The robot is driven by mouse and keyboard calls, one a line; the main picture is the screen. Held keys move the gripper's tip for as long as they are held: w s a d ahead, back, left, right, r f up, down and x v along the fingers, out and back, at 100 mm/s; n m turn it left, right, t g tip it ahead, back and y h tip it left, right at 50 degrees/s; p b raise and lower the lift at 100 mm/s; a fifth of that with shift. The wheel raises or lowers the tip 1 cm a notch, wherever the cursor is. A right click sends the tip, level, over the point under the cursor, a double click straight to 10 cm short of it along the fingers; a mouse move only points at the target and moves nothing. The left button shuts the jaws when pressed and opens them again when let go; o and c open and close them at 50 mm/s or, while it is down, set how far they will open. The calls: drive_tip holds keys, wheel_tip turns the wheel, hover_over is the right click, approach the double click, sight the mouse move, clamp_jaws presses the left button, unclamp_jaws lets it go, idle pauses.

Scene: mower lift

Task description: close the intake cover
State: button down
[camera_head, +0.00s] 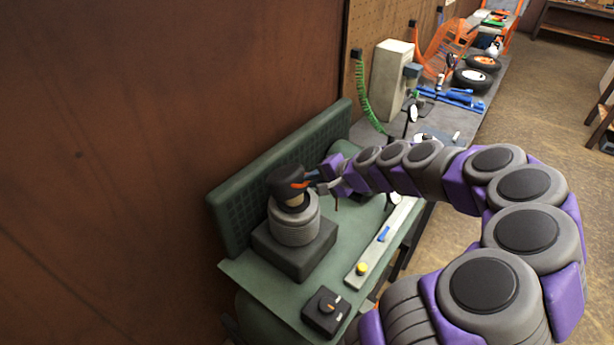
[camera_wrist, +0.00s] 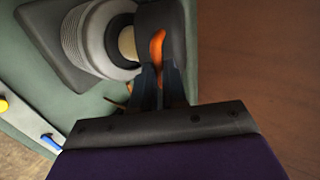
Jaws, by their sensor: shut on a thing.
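The dark intake cover (camera_head: 286,178) is above a ribbed grey cylindrical intake (camera_head: 296,228) on a dark square base. A cream inner part (camera_head: 295,201) shows between cover and intake, so the cover is not flush. The cover has an orange tab (camera_head: 300,185). My gripper (camera_head: 311,177) reaches in from the right and is shut on the cover at this tab. In the wrist view, the fingers (camera_wrist: 159,78) are at the orange tab (camera_wrist: 157,45), below the dark cover (camera_wrist: 172,14). The fingers partly hide the tab. The intake (camera_wrist: 92,38) is at upper left.
A green panel (camera_head: 270,185) stands behind the intake, against a brown wall (camera_head: 150,120). A pale strip (camera_head: 366,258) with a yellow knob and blue piece, and a small black box (camera_head: 326,311), are on the green bench in front. A grey box (camera_head: 390,80) stands farther back.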

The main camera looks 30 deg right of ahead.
drive_tip(key=s+d+f+b, duration=0.1)
drive_tip(key=s+f+b, duration=0.3)
drive_tip(key=f, duration=0.6)
drive_tip(key=shift+s+b, duration=0.2)
drive_tip(key=shift+b, duration=0.65)
drive_tip(key=c, duration=1)
unclamp_jaws()
drive_tip(key=shift+w, duration=0.1)
drive_tip(key=shift+c, duration=0.2)
drive_tip(key=shift+w+d, duration=0.1)
drive_tip(key=shift+c, duration=0.4)
drive_tip(key=shift+w+r, duration=0.1)
drive_tip(key=shift+r, duration=0.05)
drive_tip(key=shift+c, duration=0.2)
